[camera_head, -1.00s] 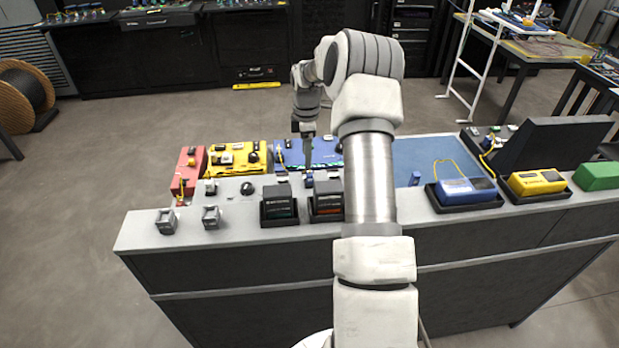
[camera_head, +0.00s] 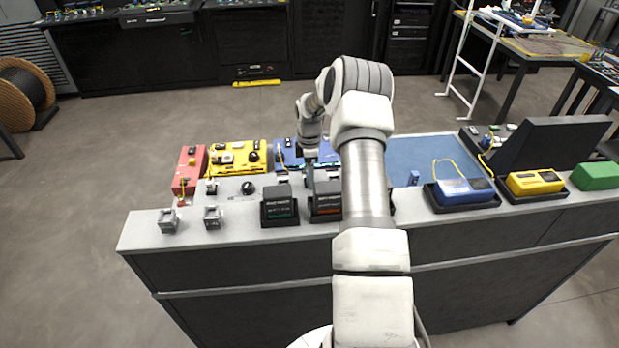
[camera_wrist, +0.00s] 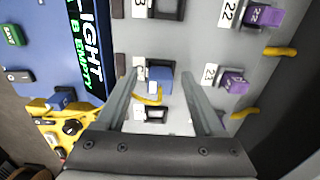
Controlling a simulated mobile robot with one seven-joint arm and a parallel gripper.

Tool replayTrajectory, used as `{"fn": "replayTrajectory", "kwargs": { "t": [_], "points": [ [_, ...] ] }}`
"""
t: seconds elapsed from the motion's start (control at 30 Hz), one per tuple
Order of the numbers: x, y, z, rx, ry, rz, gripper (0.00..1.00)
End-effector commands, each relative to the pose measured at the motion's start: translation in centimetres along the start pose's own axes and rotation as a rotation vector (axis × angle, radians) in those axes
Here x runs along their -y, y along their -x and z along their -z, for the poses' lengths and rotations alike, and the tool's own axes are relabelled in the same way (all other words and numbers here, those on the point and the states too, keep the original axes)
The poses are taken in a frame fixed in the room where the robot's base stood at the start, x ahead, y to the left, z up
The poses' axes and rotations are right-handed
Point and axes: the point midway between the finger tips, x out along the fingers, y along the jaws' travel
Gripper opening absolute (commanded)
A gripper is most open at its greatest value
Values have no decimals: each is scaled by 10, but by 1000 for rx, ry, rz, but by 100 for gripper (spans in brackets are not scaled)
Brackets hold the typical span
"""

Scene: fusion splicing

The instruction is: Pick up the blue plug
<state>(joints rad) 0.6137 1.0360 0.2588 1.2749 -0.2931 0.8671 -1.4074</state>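In the wrist view a blue plug (camera_wrist: 161,76) with a short yellow cable sits on a light grey panel. My gripper (camera_wrist: 158,82) is open, with one finger on each side of this plug. There seems to be a gap between the plug and each finger; contact cannot be told. In the head view my gripper (camera_head: 309,178) is low over the bench behind the dark boxes, and this plug is hidden there.
Purple plugs (camera_wrist: 231,81) sit to the right beside numbered labels. A display with green letters (camera_wrist: 85,40) stands on the left. In the head view, dark boxes (camera_head: 279,208) stand at the bench front, and a blue case (camera_head: 462,190) sits to the right.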

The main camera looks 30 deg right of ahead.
Motion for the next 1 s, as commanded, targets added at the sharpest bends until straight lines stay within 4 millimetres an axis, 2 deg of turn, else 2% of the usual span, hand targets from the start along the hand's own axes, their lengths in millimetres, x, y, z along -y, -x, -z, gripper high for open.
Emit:
{"fn": "replayTrajectory", "kwargs": {
  "t": [0.03,0.07,0.37,0.77,1.0],
  "points": [
    [0,0,0,0,0,0,61],
    [0,0,0,0,0,0,56],
    [0,0,0,0,0,0,2],
    [0,2,0,0,0,-1,0],
    [-1,24,0,0,0,-4,0]
  ]
}}
